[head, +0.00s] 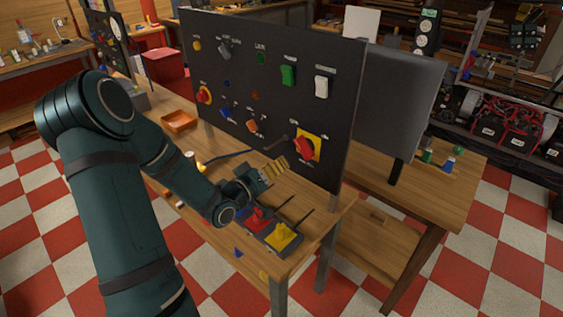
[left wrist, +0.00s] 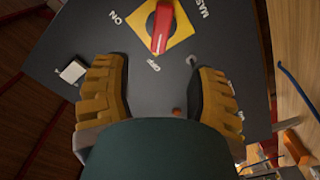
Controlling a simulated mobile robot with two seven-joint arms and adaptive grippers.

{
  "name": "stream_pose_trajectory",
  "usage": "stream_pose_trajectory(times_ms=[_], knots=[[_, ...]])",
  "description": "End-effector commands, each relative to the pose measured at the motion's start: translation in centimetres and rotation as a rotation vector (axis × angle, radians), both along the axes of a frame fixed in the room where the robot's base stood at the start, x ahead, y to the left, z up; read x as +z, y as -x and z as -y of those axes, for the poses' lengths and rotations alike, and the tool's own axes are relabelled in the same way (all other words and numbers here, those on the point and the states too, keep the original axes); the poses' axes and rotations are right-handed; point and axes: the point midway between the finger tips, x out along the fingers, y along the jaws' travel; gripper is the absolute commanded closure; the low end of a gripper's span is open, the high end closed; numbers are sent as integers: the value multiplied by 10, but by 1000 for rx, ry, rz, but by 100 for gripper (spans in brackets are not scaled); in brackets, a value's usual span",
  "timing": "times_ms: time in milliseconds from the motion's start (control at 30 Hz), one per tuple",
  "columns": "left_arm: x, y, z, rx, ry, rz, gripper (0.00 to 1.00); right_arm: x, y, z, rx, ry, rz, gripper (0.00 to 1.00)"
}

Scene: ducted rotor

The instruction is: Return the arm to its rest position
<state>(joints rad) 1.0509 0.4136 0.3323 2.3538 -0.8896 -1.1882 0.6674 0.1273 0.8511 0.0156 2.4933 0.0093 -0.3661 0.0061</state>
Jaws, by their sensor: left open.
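My left arm (head: 95,190) reaches in from the left, over the workbench. My left gripper (head: 279,168) is open and empty, in front of the dark switch panel (head: 225,85). Its tan ribbed fingers stand wide apart in the left wrist view (left wrist: 160,72), with nothing between them but the panel face behind. The red master knob (head: 305,147) on its yellow plate is to the right of the gripper. In the left wrist view the knob (left wrist: 162,28) lies beyond the fingertips, apart from them. My right gripper is not in view.
Below the gripper, red (head: 257,219) and yellow (head: 284,236) lever blocks stand on the workbench (head: 325,215). An orange tray (head: 179,121) sits farther left. A grey board (head: 397,95) stands on the bench behind the panel. Checkered floor (head: 490,260) is clear at right.

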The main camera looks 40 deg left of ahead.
Motion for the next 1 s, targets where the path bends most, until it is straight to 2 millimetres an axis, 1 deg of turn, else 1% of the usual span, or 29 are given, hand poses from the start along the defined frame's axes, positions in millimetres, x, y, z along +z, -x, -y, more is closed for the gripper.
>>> stream_pose_trajectory(times_ms=[533,600,667,767,867,900,933,967,1000], knots=[[0,1,0,-1,-1,-1,43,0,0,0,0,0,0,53],[-4,-1,3,-3,0,-11,43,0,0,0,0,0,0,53],[-11,-5,11,-8,1,-39,43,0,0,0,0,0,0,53],[-39,-13,37,-28,1,-139,43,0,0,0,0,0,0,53],[-82,-17,80,-75,-14,-299,43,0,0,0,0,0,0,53],[-100,-16,99,-102,-24,-372,43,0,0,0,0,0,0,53],[-114,-13,114,-126,-36,-428,43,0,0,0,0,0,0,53],[-127,-9,129,-150,-47,-484,43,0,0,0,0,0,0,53],[-144,-2,149,-187,-65,-559,43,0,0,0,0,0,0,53]])
